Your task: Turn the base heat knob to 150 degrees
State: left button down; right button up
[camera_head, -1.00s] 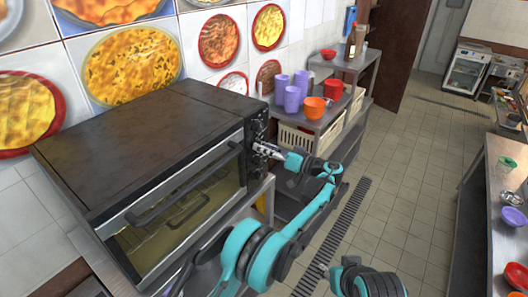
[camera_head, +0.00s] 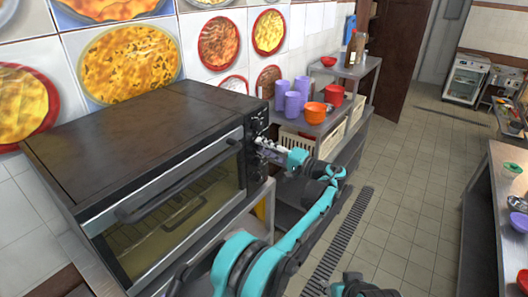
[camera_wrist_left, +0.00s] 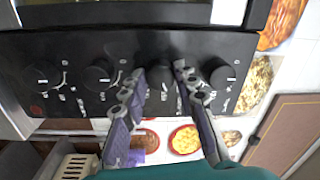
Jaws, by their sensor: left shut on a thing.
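The oven (camera_head: 140,135) stands at the left with a dark control panel (camera_wrist_left: 75,52) on its right side. In the left wrist view the panel carries a row of several black round knobs. My left gripper (camera_wrist_left: 160,72) has one finger on each side of one knob (camera_wrist_left: 160,80) and is shut on it. One knob (camera_wrist_left: 100,77) is to its left and another (camera_wrist_left: 222,77) to its right. The knob markings are too small to read. In the head view my left gripper (camera_head: 264,147) reaches the panel from the right.
A metal shelf beside the oven holds purple cups (camera_head: 292,98), an orange bowl (camera_head: 315,111) and a red pot (camera_head: 334,94). A white basket (camera_head: 300,140) sits below. A counter (camera_head: 505,165) stands at the right. The tiled floor between is clear.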

pick_arm(q)
jog(key=shift+d+m+b, duration=0.1)
jog(key=shift+m+b, duration=0.25)
jog(key=shift+m, duration=1.05)
jog(key=c, duration=1.3)
grip_release()
jog(key=shift+o, duration=0.7)
jog(key=shift+d, duration=0.1)
jog(key=v, duration=1.2)
jog(key=shift+s+f, duration=0.1)
